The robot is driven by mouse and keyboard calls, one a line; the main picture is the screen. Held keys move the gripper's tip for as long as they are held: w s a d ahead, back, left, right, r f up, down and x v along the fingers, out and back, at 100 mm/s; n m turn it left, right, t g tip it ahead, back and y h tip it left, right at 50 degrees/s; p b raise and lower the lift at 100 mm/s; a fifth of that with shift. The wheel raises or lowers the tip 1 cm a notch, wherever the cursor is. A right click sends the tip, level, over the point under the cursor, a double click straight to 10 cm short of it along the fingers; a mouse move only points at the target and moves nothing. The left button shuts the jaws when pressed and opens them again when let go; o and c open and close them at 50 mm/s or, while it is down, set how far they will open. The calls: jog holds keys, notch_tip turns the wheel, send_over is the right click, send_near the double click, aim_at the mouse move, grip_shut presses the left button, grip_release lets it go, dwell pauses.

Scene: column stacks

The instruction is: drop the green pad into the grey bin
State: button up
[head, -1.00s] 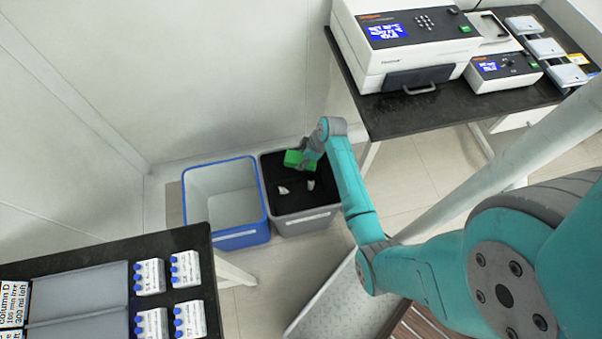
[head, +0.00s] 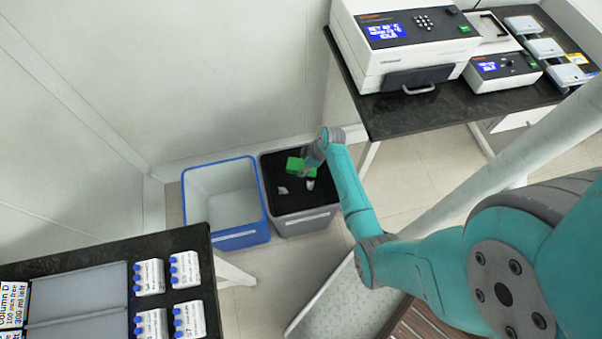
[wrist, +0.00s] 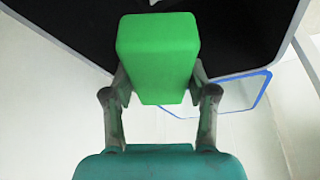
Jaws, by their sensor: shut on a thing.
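The green pad (head: 295,165) is a bright green block. It shows large in the wrist view (wrist: 157,55), held between the two fingers of my gripper (wrist: 160,92). In the head view my gripper (head: 306,168) is over the back part of the grey bin (head: 305,222), with the pad at or above the bin's opening; its exact height is hard to tell. The grey bin has a black inside and a pale label on its front. Its dark interior and rim fill the top of the wrist view.
A blue-rimmed bin (head: 240,239) stands left of the grey bin, touching or nearly so. Small pale pieces (head: 283,190) lie in the grey bin. A black bench with instruments (head: 430,110) is at right; a table with white bottles (head: 185,270) is at lower left.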

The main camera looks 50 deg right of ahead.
jog(key=o, duration=1.2)
jog(key=shift+r, duration=0.1)
jog(key=v, duration=1.2)
